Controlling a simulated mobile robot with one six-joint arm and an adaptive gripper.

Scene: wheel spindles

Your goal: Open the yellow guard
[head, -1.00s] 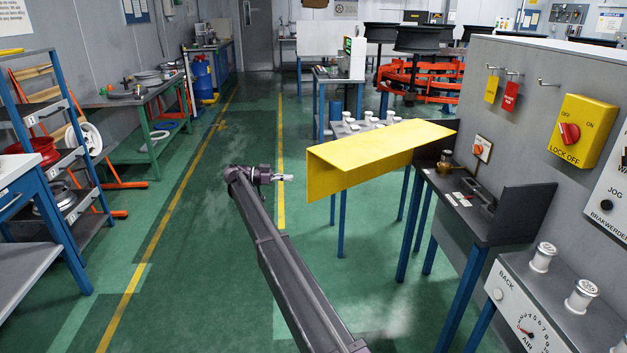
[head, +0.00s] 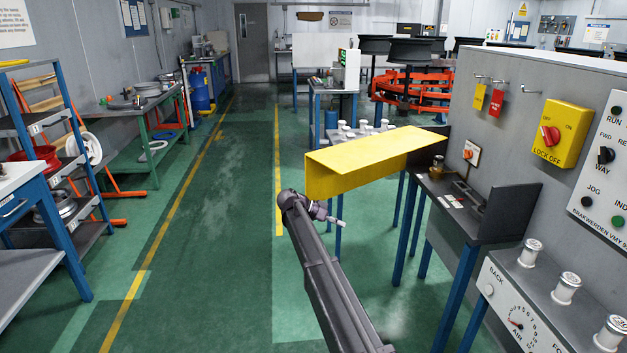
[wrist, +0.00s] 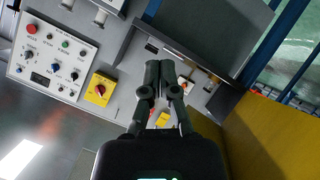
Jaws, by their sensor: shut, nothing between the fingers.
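The yellow guard (head: 385,150) is a folded sheet with a flat top and a lip hanging down at its left end. It reaches out level over the dark tray (head: 433,190) of the grey machine. My gripper (head: 340,222) is below the guard's left end in the head view, apart from it in the picture. In the wrist view its two fingers (wrist: 159,68) are together and empty. A large yellow surface (wrist: 262,135), apparently the guard, fills the lower right there. I cannot tell how far it is from the fingers.
A yellow lock-off switch box (head: 565,133) and control panel (head: 606,165) are on the machine's face. Yellow and red tags (head: 497,101) hang from hooks. The green floor (head: 215,230) is clear to the left.

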